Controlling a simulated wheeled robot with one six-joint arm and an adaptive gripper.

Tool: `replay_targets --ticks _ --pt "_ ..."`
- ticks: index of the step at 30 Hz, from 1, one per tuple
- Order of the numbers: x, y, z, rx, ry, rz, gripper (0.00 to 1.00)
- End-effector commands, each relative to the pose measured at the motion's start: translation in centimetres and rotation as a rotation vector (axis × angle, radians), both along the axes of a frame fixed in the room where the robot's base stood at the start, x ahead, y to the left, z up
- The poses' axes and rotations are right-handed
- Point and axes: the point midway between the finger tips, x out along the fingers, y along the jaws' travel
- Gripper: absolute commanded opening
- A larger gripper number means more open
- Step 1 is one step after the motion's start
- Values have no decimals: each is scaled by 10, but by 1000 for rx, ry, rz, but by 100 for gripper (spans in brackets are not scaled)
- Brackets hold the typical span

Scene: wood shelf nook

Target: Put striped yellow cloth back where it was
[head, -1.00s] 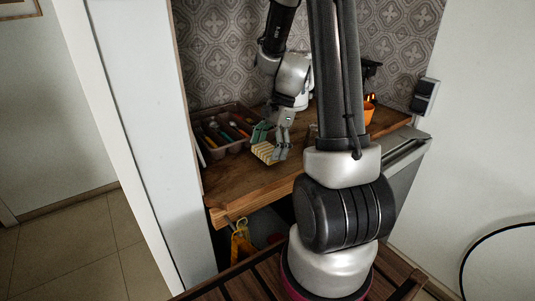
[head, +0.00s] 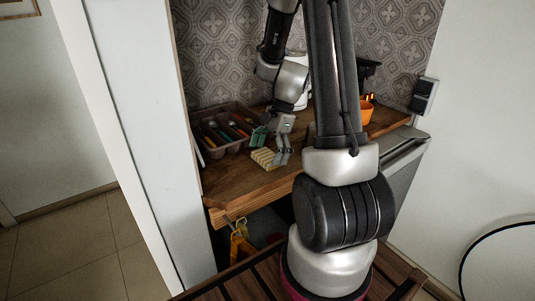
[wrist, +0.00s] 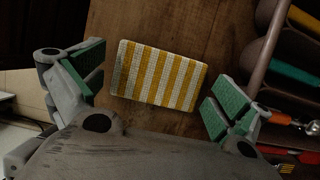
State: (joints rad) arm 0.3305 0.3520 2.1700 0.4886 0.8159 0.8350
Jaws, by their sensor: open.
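The striped yellow cloth (head: 263,158), a flat yellow-and-white striped rectangle, lies on the wooden shelf top (head: 233,184) in front of the cutlery tray. In the wrist view the cloth (wrist: 159,75) lies flat and fully visible between the spread fingers. My gripper (head: 271,146) is open, just above and beside the cloth. In the wrist view my gripper (wrist: 156,92) shows its green pads on either side of the cloth, with gaps between pads and cloth. The gripper holds nothing.
A cutlery tray (head: 203,151) with several utensils stands behind and left of the cloth. An orange cup (head: 367,111) stands at the right back. A yellow item (head: 241,243) hangs below the shelf edge. Bare wood lies in front of the cloth.

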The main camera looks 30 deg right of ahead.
Motion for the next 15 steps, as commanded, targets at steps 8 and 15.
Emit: replay_targets --ticks 8,15 --pt "1 -19 47 -3 -5 -1 100" --pt "1 -37 93 -2 -4 -1 100"
